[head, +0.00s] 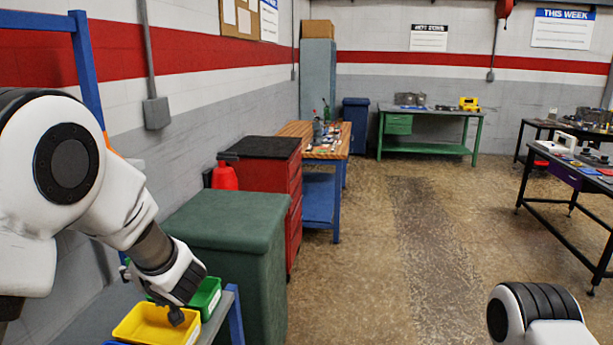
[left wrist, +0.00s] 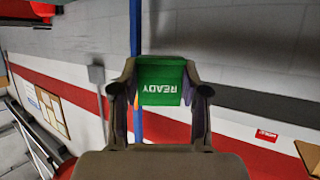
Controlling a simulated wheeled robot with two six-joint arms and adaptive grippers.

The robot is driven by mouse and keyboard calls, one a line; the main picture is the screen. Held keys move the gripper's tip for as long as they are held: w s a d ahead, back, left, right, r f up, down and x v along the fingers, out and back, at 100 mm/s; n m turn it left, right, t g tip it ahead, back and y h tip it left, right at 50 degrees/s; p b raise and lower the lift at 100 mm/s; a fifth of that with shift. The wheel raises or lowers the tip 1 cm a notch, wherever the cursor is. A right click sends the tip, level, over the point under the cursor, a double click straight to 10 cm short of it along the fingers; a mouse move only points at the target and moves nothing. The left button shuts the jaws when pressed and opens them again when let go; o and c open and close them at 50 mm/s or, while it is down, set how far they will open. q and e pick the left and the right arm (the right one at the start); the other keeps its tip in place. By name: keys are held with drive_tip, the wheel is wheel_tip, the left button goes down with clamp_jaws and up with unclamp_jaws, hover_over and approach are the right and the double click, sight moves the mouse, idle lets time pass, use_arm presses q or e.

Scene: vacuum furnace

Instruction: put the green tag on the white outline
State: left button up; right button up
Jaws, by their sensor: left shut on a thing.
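The green tag (left wrist: 160,82), marked with the white word READY upside down, shows in the left wrist view. It sits between the two fingers of my left gripper (left wrist: 160,98), which is shut on it. In the head view my left gripper (head: 176,312) points down over the bins at the lower left. I cannot make the tag out in the head view. No white outline can be picked out in either view. My right arm (head: 535,315) shows only in part at the lower right; its gripper is out of the picture.
A yellow bin (head: 140,328) and a green bin (head: 212,299) are just below my left gripper. A large dark green cabinet (head: 255,270) stands close to their right. A red drawer cabinet (head: 290,190) and a wooden-topped bench (head: 300,130) stand beyond. The middle floor is clear.

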use_arm(q)
drive_tip(key=s+d+f+m+t+h+b, duration=0.1)
drive_tip(key=s+d+f+m+t+h, duration=0.2)
drive_tip(key=d+f+m+h, duration=0.5)
drive_tip(key=s+d+f+m+t+h+b, duration=0.1)
drive_tip(key=s+d+f+m+t+h, duration=0.2)
drive_tip(key=d+f, duration=0.85)
drive_tip(key=s+a+f, duration=0.1)
drive_tip(key=s+f, duration=0.3)
drive_tip(key=f, duration=0.1)
drive_tip(key=shift+a+f, duration=0.15)
drive_tip(key=shift+w+g, duration=0.1)
drive_tip(key=shift+g, duration=0.2)
